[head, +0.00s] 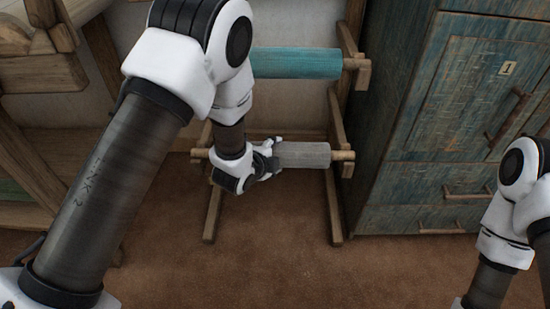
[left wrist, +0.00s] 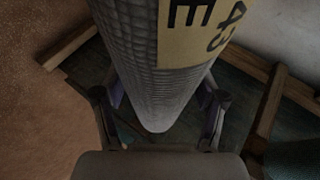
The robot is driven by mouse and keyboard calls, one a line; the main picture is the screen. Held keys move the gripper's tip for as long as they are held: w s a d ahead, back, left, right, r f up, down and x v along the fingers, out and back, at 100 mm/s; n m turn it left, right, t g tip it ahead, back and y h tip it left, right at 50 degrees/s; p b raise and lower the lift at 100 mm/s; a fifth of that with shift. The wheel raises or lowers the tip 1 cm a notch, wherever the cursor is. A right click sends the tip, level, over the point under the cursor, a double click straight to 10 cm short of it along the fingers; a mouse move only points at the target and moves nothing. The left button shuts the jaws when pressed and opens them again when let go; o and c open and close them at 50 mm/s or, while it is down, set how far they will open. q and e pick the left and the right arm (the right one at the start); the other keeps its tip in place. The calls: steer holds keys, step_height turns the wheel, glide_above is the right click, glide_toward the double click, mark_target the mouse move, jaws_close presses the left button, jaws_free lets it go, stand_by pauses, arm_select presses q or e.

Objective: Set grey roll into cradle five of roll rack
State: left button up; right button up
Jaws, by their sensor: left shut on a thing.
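The grey roll (head: 303,155) lies level across the lower part of the wooden roll rack (head: 335,195). My left gripper (head: 270,157) is shut on it toward its left part, and my arm hides the roll's left end. The roll's right end lines up with a wooden rack arm (head: 345,156); I cannot tell whether it rests in the cradle. In the left wrist view the grey roll (left wrist: 150,75) passes between the two fingers of my left gripper (left wrist: 160,110), and a yellow label with dark characters shows on it. My right gripper is out of view.
A teal roll (head: 300,63) sits higher on the rack, above the grey roll. A worn blue-green cabinet (head: 440,120) stands close to the rack's right. A wooden frame (head: 40,75) is at the left. Brown floor (head: 290,260) in front is clear.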

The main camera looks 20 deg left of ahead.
arm_select(q)
steer(key=o, duration=1.8)
steer(key=shift+c, duration=0.2)
steer(key=p+v, duration=0.4)
steer(key=v, duration=0.8)
steer(key=s+a+f+n+g+y, duration=0.1)
steer(key=s+a+f+n+g, duration=0.1)
steer(key=s+f+n+g, duration=0.4)
steer(key=s+a+f+n+g+y, duration=0.1)
steer(key=s+a+f+n+g, duration=0.2)
steer(key=s+f+n, duration=0.8)
steer(key=s+f+g, duration=0.2)
steer(key=s+f, duration=0.2)
steer(key=s, duration=0.4)
steer(key=shift+a+n+g, duration=0.25)
steer(key=shift+n+g, duration=0.15)
steer(key=shift+s, duration=0.15)
